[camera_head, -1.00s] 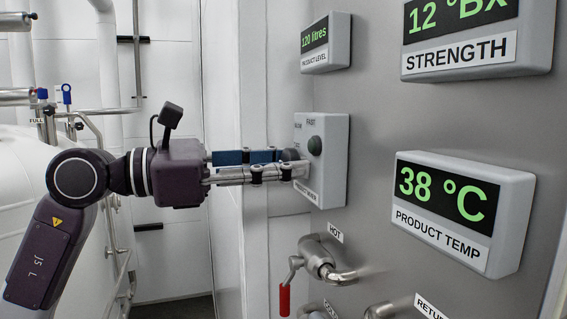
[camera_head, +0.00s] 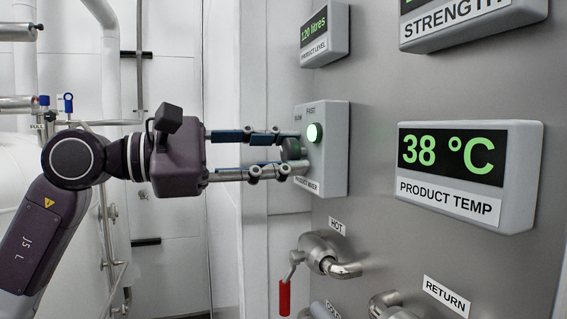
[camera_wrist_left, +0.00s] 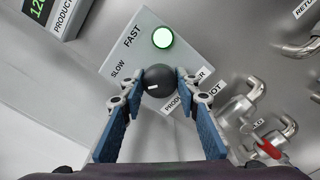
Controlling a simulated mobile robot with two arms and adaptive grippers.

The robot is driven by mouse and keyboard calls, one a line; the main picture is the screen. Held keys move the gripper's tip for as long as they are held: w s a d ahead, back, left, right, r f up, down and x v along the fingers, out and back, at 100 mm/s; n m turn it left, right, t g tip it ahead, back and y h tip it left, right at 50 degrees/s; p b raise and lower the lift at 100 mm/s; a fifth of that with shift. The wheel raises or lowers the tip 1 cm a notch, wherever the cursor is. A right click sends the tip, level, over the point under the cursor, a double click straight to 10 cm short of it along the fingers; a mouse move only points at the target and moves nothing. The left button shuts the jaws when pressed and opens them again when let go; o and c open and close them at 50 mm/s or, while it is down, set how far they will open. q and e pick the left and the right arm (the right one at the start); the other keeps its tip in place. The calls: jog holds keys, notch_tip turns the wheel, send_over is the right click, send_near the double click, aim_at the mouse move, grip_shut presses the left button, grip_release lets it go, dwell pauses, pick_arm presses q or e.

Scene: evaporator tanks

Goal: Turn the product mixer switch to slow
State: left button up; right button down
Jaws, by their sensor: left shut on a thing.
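The product mixer switch is a dark round knob (camera_head: 291,150) on a grey box (camera_head: 333,160), labelled SLOW and FAST. My left gripper (camera_head: 296,152) is shut on the knob, with one finger above it and one below in the head view. In the left wrist view the knob (camera_wrist_left: 159,79) sits between the fingertips of the left gripper (camera_wrist_left: 160,84). A short white mark shows on its lower left; I cannot tell which label it points to. A round lamp (camera_head: 314,132) beside the knob glows green. My right gripper is not in view.
The box is on a steel panel (camera_head: 390,90). A PRODUCT TEMP display (camera_head: 465,175) reading 38 °C is to the right, and a PRODUCT LEVEL display (camera_head: 325,35) is above. A HOT valve with a red handle (camera_head: 284,297) is below. Free room lies left of the box.

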pick_arm(q)
jog(key=shift+m, duration=0.6)
jog(key=shift+b, duration=0.3)
jog(key=o, duration=1.2)
jog(key=shift+c, duration=0.2)
jog(key=v, duration=1.2)
